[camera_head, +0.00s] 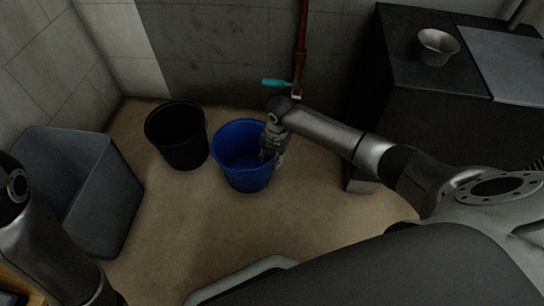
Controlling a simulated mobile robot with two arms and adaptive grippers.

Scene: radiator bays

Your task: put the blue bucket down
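The blue bucket (236,174) is upright near the middle of the view, with its open top facing up. It looks empty. I cannot tell whether its base rests on the floor or is slightly above it. My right gripper (272,158) points down at the bucket's right rim, with one finger on the inside and one on the outside of the wall. Whether the fingers press on the rim is too small to tell. Part of my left arm shows at the left edge; its gripper is not in view.
A black bucket (182,160) stands just left of the blue one. A large grey bin (112,205) is further left. A red-brown pipe (301,45) with a teal valve handle (276,83) runs down the wall. A dark counter with a metal bowl (436,48) stands right. Floor in front is clear.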

